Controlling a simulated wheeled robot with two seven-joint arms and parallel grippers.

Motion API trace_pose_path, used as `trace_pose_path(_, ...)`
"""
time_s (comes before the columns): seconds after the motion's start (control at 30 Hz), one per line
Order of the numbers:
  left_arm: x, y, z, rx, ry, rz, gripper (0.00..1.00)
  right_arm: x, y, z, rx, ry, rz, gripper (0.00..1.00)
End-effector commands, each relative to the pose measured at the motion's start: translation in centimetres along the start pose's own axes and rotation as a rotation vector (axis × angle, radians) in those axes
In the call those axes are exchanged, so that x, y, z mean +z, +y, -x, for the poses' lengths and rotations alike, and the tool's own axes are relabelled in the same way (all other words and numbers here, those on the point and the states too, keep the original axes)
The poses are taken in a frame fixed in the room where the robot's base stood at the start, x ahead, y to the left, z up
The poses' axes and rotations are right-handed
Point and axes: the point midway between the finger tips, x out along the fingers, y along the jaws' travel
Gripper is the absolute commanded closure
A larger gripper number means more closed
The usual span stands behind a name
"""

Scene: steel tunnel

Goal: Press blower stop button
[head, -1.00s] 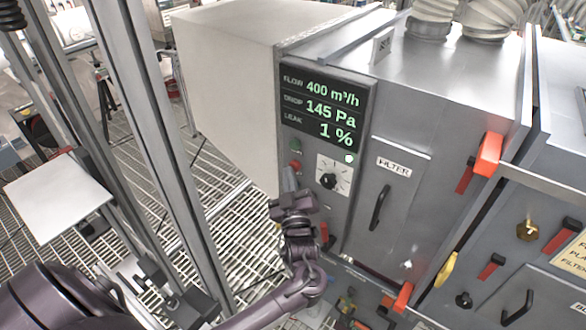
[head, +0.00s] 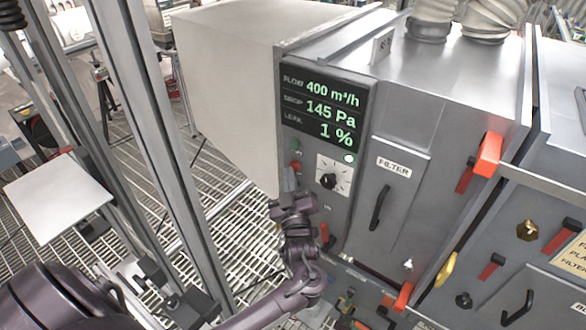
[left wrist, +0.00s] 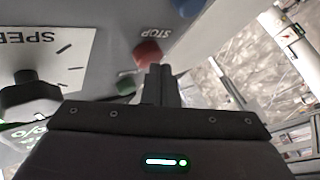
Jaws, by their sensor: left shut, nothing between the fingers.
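The red stop button (head: 296,167) sits on the narrow left strip of the blower's grey front panel, below a green button (head: 296,145). In the left wrist view the red button (left wrist: 147,53) is beside the printed STOP label (left wrist: 160,32), with the green button (left wrist: 126,84) nearby. My left gripper (head: 289,180) is shut and empty, with its tips just below the red button in the head view. In the left wrist view the closed fingers (left wrist: 160,78) overlap the button's edge. I cannot tell whether they touch it. My right gripper is not in view.
A black speed knob (head: 328,181) on a white dial is close to the gripper's right. The display (head: 325,112) reads 400 m³/h, 145 Pa and 1 %. The filter door (head: 388,195) has a black handle. A metal post (head: 160,150) stands left of my arm.

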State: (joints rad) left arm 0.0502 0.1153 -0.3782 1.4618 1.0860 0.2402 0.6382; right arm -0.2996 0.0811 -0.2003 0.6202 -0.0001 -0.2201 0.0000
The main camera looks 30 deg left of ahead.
Motion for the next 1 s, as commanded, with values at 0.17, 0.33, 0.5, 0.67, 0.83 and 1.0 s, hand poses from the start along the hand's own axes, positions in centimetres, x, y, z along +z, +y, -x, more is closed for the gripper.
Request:
trace_pose_path(0.17,0.01,0.02,0.00,0.000,0.000,0.000,1.00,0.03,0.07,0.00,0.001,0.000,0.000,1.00)
trace_pose_path(0.33,0.01,0.02,0.00,0.000,0.000,0.000,1.00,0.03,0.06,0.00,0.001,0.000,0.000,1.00)
trace_pose_path(0.5,0.21,0.10,-0.13,0.000,0.000,0.001,1.00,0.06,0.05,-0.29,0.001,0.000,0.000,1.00)
trace_pose_path(0.67,0.51,0.41,-0.53,0.001,0.000,0.001,1.00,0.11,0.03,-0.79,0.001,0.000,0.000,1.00)
trace_pose_path(0.83,0.44,0.54,-0.69,0.001,0.000,0.001,1.00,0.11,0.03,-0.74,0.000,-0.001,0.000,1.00)
trace_pose_path(1.0,0.41,0.56,-0.69,0.002,0.000,0.001,1.00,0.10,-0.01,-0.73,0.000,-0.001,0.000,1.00)
